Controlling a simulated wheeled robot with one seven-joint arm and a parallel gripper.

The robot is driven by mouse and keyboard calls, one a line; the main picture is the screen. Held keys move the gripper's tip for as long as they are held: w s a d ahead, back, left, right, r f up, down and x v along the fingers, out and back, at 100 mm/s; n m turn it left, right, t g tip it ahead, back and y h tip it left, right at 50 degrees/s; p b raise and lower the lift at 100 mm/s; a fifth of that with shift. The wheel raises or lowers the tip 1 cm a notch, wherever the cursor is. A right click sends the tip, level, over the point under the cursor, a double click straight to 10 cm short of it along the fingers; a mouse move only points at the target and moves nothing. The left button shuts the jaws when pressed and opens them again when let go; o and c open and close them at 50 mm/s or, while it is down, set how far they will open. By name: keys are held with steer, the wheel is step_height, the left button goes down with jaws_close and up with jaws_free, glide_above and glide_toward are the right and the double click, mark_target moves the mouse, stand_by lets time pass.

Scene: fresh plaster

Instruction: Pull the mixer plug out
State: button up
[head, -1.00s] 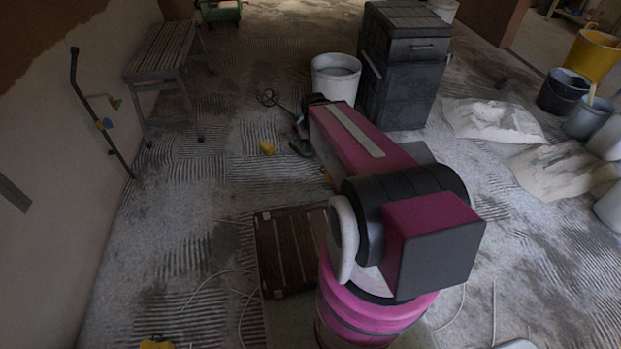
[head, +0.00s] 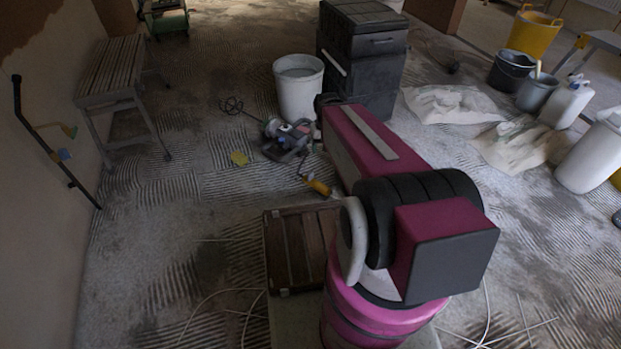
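The mixer (head: 286,138), a grey-green hand tool, lies on the combed floor left of my forearm. Its wire whisk (head: 232,106) points to the left. A short dark cord seems to run from the mixer toward a yellow-orange cylindrical piece (head: 318,187), beside my arm's left edge. I cannot tell whether this piece is the plug or a connector, or what it is joined to. My arm reaches forward over the floor and hides what lies behind it. The fingers of my gripper do not show.
A brown slatted case (head: 297,250) lies just left of my arm's base, with loose white cables around it. A white bucket (head: 299,92) and a black cabinet (head: 362,60) stand beyond the mixer. Bags and tubs are right.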

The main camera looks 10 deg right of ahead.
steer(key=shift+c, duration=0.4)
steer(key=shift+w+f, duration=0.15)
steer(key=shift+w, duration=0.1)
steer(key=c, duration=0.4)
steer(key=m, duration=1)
glide_above(310, 173)
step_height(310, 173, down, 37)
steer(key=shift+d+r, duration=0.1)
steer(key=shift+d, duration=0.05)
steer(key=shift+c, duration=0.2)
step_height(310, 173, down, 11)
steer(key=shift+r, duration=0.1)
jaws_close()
